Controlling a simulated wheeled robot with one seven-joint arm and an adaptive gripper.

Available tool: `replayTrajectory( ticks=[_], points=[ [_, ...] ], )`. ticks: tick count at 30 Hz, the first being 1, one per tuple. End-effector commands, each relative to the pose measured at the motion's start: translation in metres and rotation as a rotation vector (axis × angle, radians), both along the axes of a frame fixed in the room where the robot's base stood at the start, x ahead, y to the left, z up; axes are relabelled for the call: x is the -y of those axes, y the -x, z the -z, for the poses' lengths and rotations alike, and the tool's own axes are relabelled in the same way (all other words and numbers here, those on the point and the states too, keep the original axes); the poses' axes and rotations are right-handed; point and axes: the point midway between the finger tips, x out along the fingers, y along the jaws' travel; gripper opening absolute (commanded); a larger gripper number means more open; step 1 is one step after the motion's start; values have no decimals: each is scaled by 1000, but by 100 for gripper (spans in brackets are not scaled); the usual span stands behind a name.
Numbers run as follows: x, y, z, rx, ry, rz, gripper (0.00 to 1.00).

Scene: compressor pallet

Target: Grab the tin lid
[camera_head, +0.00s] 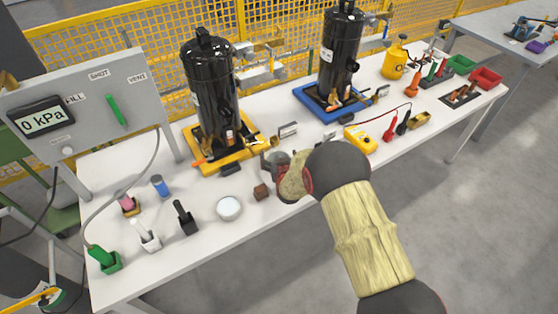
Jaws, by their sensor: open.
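A round, pale silver-white tin with a flat top, the lid (229,204), sits near the front edge of the white table, left of my arm. I cannot tell the seam between lid and tin. My gripper (268,162) is over the table, up and to the right of the tin, close to the yellow pallet. It is open and I see nothing held in it. My wrist hides part of it. The gripper and the lid are clearly apart.
A small brown block (261,192) stands right of the tin, and a black-handled tool in a dark holder (186,219) stands left. A black compressor (211,95) stands on the yellow pallet (219,162) behind. A gauge panel (85,100) is at left. The table front near the tin is clear.

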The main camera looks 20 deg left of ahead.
Motion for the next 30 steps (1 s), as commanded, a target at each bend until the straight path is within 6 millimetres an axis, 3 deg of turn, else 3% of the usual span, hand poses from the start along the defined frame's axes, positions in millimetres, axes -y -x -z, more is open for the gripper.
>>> replayTrajectory(
  ticks=[30],
  points=[
    [0,0,1,-1,0,0,28]
  ],
)
